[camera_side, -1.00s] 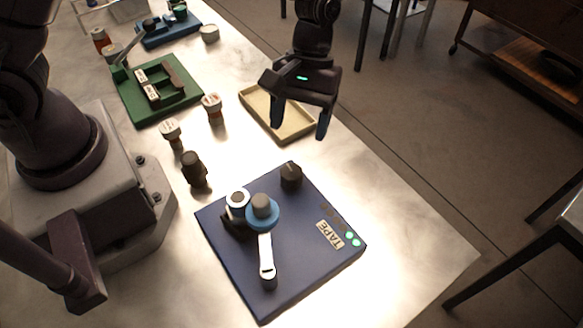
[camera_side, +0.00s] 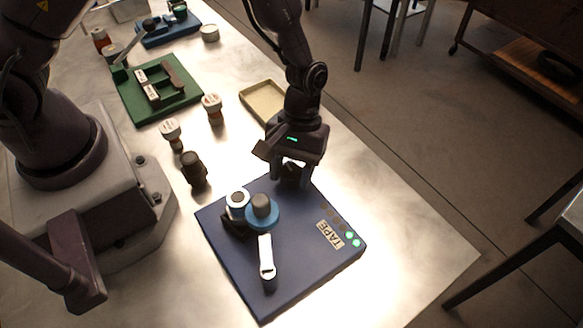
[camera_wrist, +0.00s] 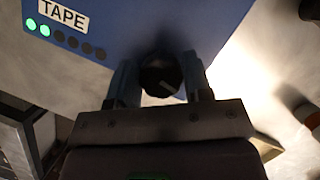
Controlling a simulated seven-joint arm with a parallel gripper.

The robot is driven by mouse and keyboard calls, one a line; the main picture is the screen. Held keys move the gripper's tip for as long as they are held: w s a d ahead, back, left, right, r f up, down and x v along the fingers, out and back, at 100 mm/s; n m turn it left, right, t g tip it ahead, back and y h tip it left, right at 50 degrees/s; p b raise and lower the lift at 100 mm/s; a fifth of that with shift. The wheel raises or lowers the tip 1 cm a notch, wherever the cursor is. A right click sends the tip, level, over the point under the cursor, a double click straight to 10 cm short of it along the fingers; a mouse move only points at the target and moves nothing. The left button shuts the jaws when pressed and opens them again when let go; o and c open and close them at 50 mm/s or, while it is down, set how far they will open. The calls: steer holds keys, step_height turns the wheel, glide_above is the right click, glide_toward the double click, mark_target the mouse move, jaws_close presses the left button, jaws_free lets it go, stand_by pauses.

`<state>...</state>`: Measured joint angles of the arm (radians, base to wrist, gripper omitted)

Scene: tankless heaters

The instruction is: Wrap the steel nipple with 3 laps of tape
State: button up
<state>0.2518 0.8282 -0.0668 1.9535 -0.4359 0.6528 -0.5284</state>
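The blue tape station (camera_side: 300,265) lies on the table with a TAPE label (camera_side: 330,234). A grey metal cylinder (camera_side: 261,204), which looks like the steel nipple, stands upright in a blue ring. A white ring with a dark middle (camera_side: 237,197), perhaps the tape roll, sits beside it. A white arm (camera_side: 265,252) extends from the blue ring toward a dark knob. My gripper (camera_side: 292,178) is at the station's back corner, its fingers on both sides of a black knob (camera_wrist: 160,76) with a pale pointer mark. I cannot tell whether the fingers press on it.
Two green lights (camera_wrist: 37,27) are lit beside several dark ones. A cream tray (camera_side: 262,100) and a green fixture (camera_side: 150,110) lie behind. The table's right front is clear.

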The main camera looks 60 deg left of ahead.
steer(key=c, duration=0.5)
steer(key=shift+o, duration=0.2)
steer(key=m, duration=0.2)
steer(key=m+y, duration=0.1)
steer(key=m, duration=0.1)
steer(key=shift+m+g+y, duration=0.3)
steer(key=o, duration=0.9)
steer(key=shift+o, duration=0.2)
steer(key=v, duration=1.3)
